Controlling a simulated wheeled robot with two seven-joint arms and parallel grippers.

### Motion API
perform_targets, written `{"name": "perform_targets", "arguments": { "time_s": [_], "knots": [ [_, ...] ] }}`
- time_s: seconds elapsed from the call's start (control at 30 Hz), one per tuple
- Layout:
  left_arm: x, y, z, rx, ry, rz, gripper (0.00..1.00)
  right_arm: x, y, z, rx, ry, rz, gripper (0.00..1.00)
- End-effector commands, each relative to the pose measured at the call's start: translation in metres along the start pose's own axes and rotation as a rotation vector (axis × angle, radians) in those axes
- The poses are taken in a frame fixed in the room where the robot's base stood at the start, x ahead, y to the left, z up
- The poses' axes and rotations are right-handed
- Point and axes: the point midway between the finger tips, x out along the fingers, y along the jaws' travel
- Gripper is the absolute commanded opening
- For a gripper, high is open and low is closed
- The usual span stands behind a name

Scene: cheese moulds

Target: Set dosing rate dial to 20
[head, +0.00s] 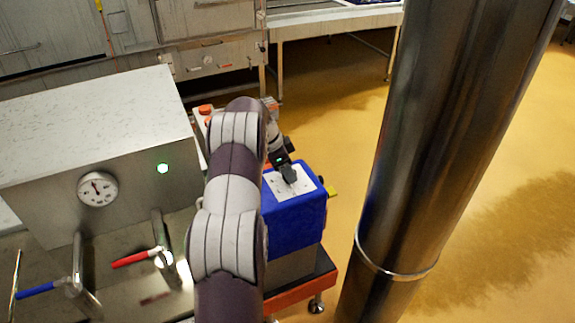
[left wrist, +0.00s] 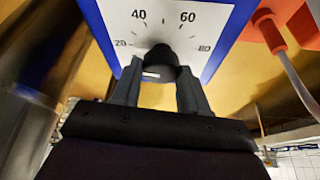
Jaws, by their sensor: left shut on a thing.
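The dosing unit is a blue box (head: 292,215) with a white dial plate (head: 302,185) on top, to the right of my left arm. In the left wrist view the dial plate (left wrist: 204,22) shows marks 20, 40, 60 and 80 around a black knob (left wrist: 158,56). My left gripper (head: 288,174) reaches down onto the plate. In the left wrist view its fingers (left wrist: 158,80) stand on either side of the knob and are shut on it. A short white mark shows on the knob's near side; which number it points at I cannot tell. My right gripper is out of view.
A steel cabinet (head: 95,130) with a round gauge (head: 97,189) and red (head: 135,259) and blue (head: 36,290) lever handles stands at left. A thick steel column (head: 450,130) rises at right. An orange part with a pale hose (left wrist: 285,50) lies beside the dial.

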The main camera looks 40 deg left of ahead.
Motion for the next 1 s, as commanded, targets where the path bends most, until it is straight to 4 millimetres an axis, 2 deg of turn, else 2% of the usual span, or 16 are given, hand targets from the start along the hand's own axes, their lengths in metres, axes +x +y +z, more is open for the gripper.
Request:
{"name": "perform_targets", "arguments": {
  "time_s": [0.37, 0.4, 0.43, 0.47, 0.77, 0.87, 1.0],
  "knots": [
    [0.000, 0.000, 0.001, 0.002, -0.001, 0.000, 0.13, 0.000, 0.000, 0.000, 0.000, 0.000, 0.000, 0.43],
    [0.000, 0.000, 0.001, 0.002, -0.001, 0.000, 0.57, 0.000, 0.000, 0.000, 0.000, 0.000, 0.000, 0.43],
    [0.000, 0.000, 0.000, 0.002, -0.001, 0.000, 0.66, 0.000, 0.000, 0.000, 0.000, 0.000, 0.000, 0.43],
    [0.000, 0.000, 0.000, 0.002, -0.001, 0.000, 0.68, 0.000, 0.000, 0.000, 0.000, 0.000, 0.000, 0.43],
    [-0.005, 0.000, -0.001, 0.001, 0.000, 0.000, 0.68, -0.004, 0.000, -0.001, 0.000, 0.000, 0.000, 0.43],
    [-0.025, -0.001, -0.003, 0.000, 0.000, -0.002, 0.68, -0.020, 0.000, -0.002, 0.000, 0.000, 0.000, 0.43],
    [-0.068, -0.001, -0.005, -0.001, -0.001, -0.001, 0.68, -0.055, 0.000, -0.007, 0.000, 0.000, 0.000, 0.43]
  ]
}}
